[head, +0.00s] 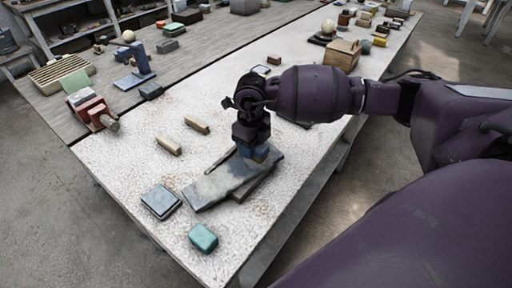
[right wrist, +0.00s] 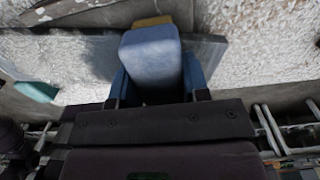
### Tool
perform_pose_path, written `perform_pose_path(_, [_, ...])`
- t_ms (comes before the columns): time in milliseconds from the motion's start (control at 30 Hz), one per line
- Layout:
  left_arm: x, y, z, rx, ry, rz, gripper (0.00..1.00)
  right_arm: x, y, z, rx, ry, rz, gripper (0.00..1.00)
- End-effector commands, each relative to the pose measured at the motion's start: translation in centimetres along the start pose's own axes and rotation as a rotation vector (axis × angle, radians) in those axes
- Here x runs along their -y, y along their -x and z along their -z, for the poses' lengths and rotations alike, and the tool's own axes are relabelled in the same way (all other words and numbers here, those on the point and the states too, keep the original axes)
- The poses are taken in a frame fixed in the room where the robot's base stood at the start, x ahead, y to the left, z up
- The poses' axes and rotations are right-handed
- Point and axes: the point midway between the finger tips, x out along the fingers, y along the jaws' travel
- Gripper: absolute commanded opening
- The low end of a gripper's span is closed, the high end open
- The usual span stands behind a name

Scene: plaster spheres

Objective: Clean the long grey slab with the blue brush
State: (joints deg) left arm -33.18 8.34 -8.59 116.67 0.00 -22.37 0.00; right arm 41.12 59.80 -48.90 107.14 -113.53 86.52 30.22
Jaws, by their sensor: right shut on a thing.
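The long grey slab (head: 222,182) lies on the speckled white table top near its front end, set at an angle. It also shows behind the brush in the right wrist view (right wrist: 75,60). My right gripper (head: 256,150) is above the slab's far right part, pointing down. It is shut on the blue brush (right wrist: 152,52), which has a blue body and a tan edge at its far side. In the head view the brush (head: 262,152) is at the slab's surface; whether it touches cannot be told. My left gripper is not in view.
A dark square block (head: 161,201) and a teal block (head: 203,238) lie near the slab. Two small wooden pieces (head: 168,145) lie behind it. A red vise-like tool (head: 93,110) stands at the left edge. A wooden box (head: 341,54) stands farther back.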

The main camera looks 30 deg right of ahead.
Motion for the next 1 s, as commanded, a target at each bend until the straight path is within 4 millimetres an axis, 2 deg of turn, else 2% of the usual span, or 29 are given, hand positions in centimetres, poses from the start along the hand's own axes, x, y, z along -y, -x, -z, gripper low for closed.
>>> perform_pose_path(233, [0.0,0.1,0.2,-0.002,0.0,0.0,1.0,0.0,0.1,0.1,0.0,-0.001,0.001,0.23])
perform_pose_path(1000, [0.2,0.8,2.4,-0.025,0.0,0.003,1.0,0.0,0.0,3.8,-0.001,-0.001,0.001,0.23])
